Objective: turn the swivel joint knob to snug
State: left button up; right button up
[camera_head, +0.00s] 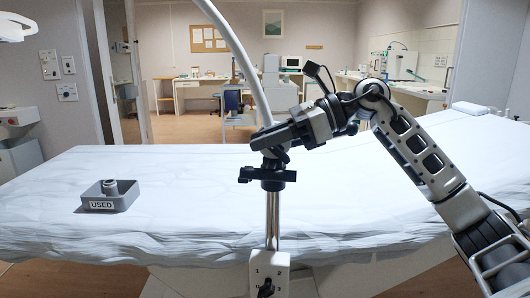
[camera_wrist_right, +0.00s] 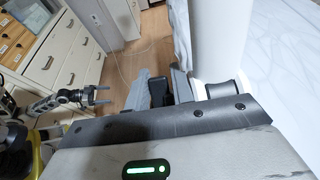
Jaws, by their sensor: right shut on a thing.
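A chrome post (camera_head: 272,218) stands in front of the bed, with a black clamp (camera_head: 272,178) near its top and a white curved tube (camera_head: 235,48) rising above. My right gripper (camera_head: 258,141) reaches in from the right and is shut on the swivel joint knob at the post's top. Its fingers mostly hide the knob in the head view. In the right wrist view a black part, seemingly the knob (camera_wrist_right: 158,92), sits between the grey fingers. The knob's angle cannot be read. My left gripper (camera_wrist_right: 100,96) shows small in the wrist view, apparently open and empty.
The white-sheeted bed (camera_head: 180,170) stretches behind the post. A grey tray marked USED (camera_head: 122,200), with a small round part (camera_head: 110,186) in it, lies on the bed at left. A numbered box (camera_head: 270,272) sits low on the post. Drawers (camera_wrist_right: 88,48) show in the wrist view.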

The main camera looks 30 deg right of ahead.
jog(key=shift+s+a+f, duration=0.1)
jog(key=shift+f, duration=0.05)
jog(key=o, duration=0.9)
jog(key=shift+s+d+r, duration=0.1)
jog(key=shift+d+r, duration=0.1)
jog(key=shift+d, duration=0.05)
jog(key=v, duration=1.5)
jog(key=shift+r+b, duration=0.25)
jog(key=shift+b, duration=0.1)
jog(key=shift+d, duration=0.1)
